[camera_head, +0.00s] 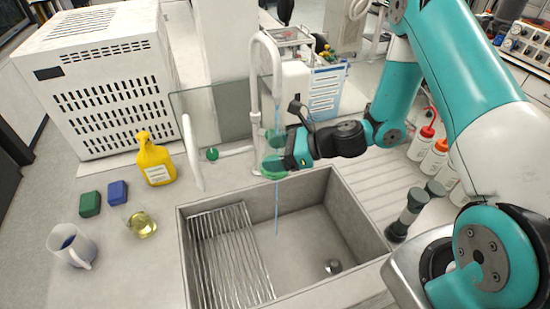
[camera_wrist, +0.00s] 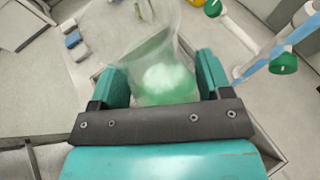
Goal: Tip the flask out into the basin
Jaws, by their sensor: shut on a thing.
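The flask (camera_wrist: 160,85) is clear glass with green liquid in its lower part. It sits between the two teal fingers of my gripper (camera_wrist: 158,82) in the wrist view. In the head view my gripper (camera_head: 273,153) is shut on the flask, above the back edge of the basin. The fingers hide most of the flask there, and I cannot tell its exact tilt. The basin (camera_head: 345,262) is a grey sink with a ribbed rack on its left and a drain at its lower right. A thin blue stream falls from the tap past my gripper into the basin.
The white tap (camera_head: 255,85) stands close behind my gripper. Left of the basin are a yellow bottle (camera_head: 154,162), a small flask of yellow liquid (camera_head: 141,225), a mug (camera_head: 70,245) and two small blocks. Red- and orange-capped bottles (camera_head: 421,144) stand on the right.

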